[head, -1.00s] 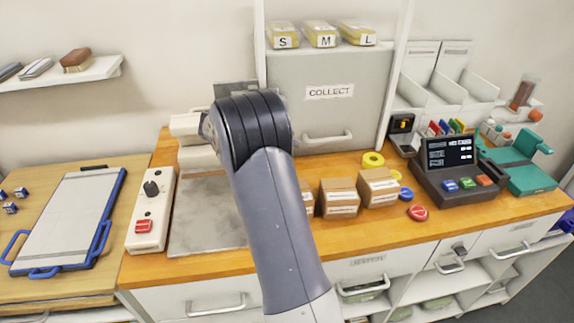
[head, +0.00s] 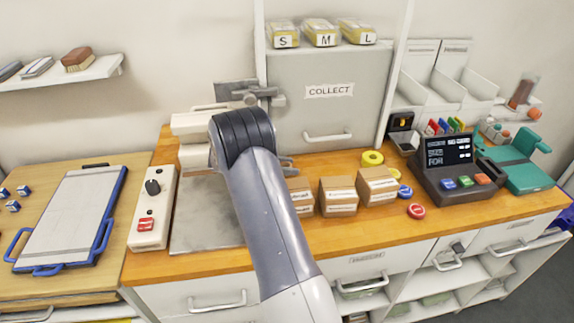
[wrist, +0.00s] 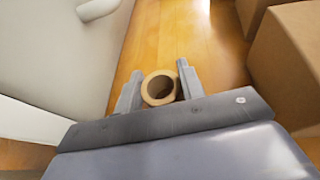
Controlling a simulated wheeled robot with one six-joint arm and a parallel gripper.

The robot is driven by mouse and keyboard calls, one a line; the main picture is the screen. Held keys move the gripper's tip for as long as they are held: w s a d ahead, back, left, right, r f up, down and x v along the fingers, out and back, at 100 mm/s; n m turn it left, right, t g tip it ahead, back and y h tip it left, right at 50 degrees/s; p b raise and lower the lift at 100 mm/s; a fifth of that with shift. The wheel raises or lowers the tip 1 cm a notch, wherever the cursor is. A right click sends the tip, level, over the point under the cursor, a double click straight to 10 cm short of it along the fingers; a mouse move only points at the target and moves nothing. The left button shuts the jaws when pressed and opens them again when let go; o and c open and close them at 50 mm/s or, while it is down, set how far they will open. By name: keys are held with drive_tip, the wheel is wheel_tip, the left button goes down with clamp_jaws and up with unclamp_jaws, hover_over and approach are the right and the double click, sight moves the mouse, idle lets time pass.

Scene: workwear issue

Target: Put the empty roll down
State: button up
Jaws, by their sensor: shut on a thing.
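My gripper (wrist: 159,70) shows in the wrist view, shut on the empty roll (wrist: 157,103), a short brown cardboard ring. The roll sits between the two grey fingers, with its open hole facing the camera. Wooden counter shows beyond it; I cannot tell whether the roll touches the counter. In the head view my arm hides the roll and most of my gripper, in front of the grey COLLECT door.
Cardboard boxes (head: 338,196) stand on the wooden counter (head: 300,232), close to the right of my gripper. The COLLECT door (head: 330,95) is behind, with a handle. Yellow and blue rolls lie past the boxes. A dark console (head: 455,170) stands farther right.

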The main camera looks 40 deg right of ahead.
drive_tip(key=shift+f, duration=0.1)
drive_tip(key=o, duration=0.5)
drive_tip(key=shift+f, duration=0.1)
drive_tip(key=o, duration=0.4)
drive_tip(key=shift+o, duration=0.2)
drive_tip(key=shift+r, duration=0.3)
drive_tip(key=b+v, duration=0.1)
drive_tip(key=v, duration=1.1)
drive_tip(key=shift+s+a+f+b, duration=0.1)
drive_tip(key=shift+f+b, duration=0.05)
drive_tip(key=shift+b, duration=0.25)
